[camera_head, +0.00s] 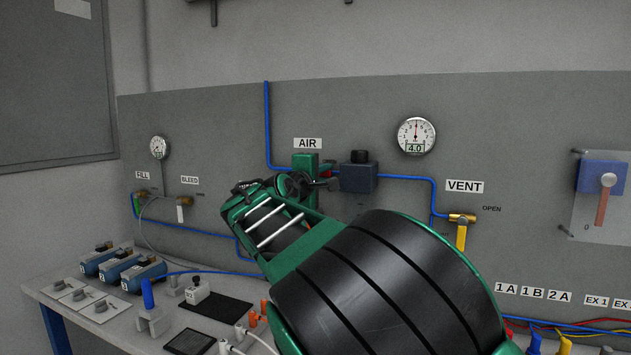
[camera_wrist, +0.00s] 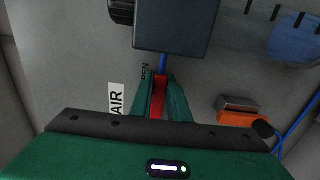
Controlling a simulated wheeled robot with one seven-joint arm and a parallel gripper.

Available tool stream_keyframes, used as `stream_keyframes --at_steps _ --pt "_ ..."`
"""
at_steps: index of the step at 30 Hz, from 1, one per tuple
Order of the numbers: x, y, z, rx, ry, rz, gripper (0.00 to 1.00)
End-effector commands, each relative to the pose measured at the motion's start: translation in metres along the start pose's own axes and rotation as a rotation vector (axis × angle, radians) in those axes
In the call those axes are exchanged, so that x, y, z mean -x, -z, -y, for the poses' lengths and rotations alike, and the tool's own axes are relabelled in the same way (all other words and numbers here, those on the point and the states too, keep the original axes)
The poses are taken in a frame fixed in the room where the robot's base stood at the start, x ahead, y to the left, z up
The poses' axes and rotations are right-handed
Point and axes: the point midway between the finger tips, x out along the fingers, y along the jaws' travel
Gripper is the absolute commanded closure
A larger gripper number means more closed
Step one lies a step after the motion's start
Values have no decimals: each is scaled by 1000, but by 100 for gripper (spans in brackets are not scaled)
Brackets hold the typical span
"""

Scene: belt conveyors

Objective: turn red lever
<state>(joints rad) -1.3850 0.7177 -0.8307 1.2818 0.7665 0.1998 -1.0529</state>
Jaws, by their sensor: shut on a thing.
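The red lever (camera_wrist: 159,98) is at the valve under the AIR label. In the wrist view it lies lengthwise between the two green fingers of my gripper (camera_wrist: 161,88), which is shut on it. In the head view my gripper (camera_head: 314,174) reaches the panel just below the AIR label, and only a small red bit of the lever (camera_head: 326,173) shows beside it. My gripper and arm hide most of the valve there. An OPEN mark shows next to the lever in the wrist view.
A dark blue box (camera_head: 358,177) with a black knob sits just right of the lever. Blue tubing runs along the panel. The VENT valve's yellow lever (camera_head: 461,236) and a gauge (camera_head: 416,136) reading 4.0 are farther right. A bench (camera_head: 62,304) with small parts stands below.

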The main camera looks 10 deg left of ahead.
Motion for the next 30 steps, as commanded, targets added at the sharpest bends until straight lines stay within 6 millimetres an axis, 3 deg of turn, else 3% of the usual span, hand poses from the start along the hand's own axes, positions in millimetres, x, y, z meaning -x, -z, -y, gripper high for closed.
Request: stream_keyframes --at_steps 14,15,17,26,30 --pt "-2 0 0 14 1 -6 100" --pt "-2 0 1 14 2 -6 75" --pt "-2 -1 1 14 2 -4 66" --pt "-2 -4 0 12 1 2 66" --pt "10 -4 0 12 3 1 66"
